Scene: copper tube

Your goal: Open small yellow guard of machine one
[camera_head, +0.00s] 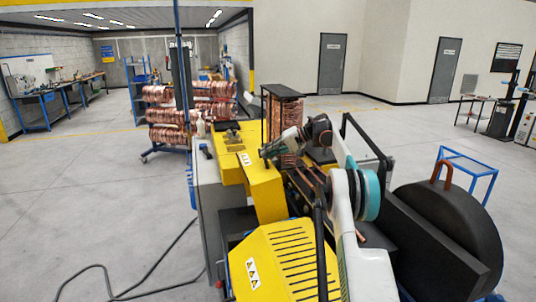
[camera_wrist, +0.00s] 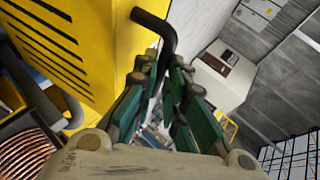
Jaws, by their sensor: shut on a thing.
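The small yellow guard (camera_head: 266,192) stands mid-machine in the head view, behind a larger slatted yellow cover (camera_head: 290,262). In the wrist view a slotted yellow panel (camera_wrist: 90,35) fills the upper left, and a bent black handle (camera_wrist: 158,28) sticks out from its edge. The handle cannot be made out in the head view.
A copper coil rack (camera_head: 165,117) stands behind the machine. A large dark drum (camera_head: 450,235) is at the right, with a blue frame table (camera_head: 467,165) beyond it. A black cable (camera_head: 110,296) lies on the floor at left. The left floor is mostly clear.

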